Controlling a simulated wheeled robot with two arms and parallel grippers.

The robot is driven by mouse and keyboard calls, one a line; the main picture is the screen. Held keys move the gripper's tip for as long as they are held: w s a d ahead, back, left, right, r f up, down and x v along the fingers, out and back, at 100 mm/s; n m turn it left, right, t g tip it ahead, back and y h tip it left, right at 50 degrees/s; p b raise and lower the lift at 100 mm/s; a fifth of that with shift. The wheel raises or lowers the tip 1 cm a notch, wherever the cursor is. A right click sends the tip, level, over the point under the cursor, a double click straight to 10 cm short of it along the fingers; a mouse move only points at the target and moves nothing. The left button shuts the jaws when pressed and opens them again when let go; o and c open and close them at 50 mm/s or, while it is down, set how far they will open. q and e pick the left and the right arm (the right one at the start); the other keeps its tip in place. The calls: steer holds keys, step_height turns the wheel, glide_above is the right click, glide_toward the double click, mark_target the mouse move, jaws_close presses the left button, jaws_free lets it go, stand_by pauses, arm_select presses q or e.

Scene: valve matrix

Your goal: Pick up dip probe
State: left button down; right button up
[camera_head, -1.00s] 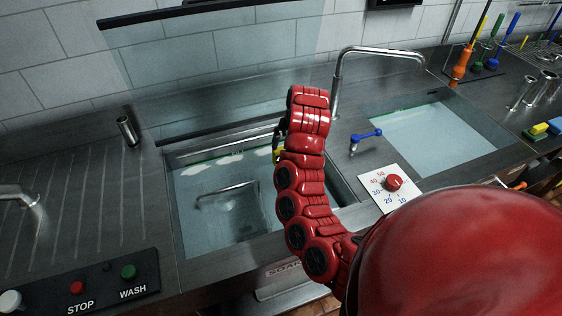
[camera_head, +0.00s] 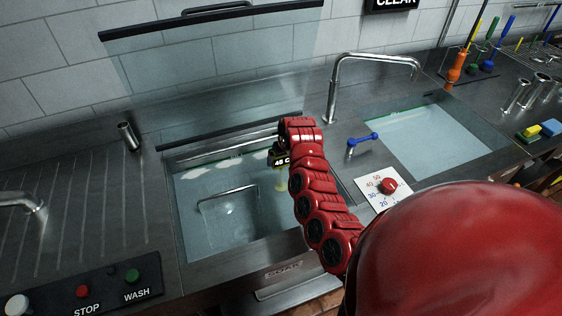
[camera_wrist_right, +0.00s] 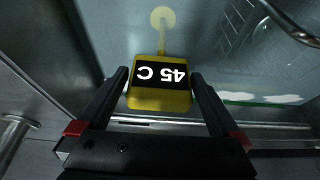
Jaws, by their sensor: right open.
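The dip probe (camera_wrist_right: 159,101) has a yellow body with a black display reading 45 C, upside down in the right wrist view. A thin yellow stem runs from it to a round yellow disc. In the head view its dark display (camera_head: 282,161) shows at the right part of the left basin, just left of my red arm. My right gripper (camera_wrist_right: 160,76) is open, with one black finger on each side of the probe's body. I cannot tell whether the fingers touch it. In the head view this gripper is mostly hidden by my arm. My left gripper is out of view.
The water-filled left basin (camera_head: 182,228) has a raised glass panel (camera_head: 222,52) behind it. A curved tap (camera_head: 333,95), a blue lever (camera_head: 363,140) and a red dial (camera_head: 389,186) stand to the right, near a second basin (camera_head: 430,135). A button panel (camera_head: 105,292) is front left.

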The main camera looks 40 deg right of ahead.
mark_target(281, 171)
steer(key=shift+x, duration=1.55)
steer(key=shift+s, duration=0.1)
steer(key=c, duration=1.1)
steer(key=shift+r, duration=0.1)
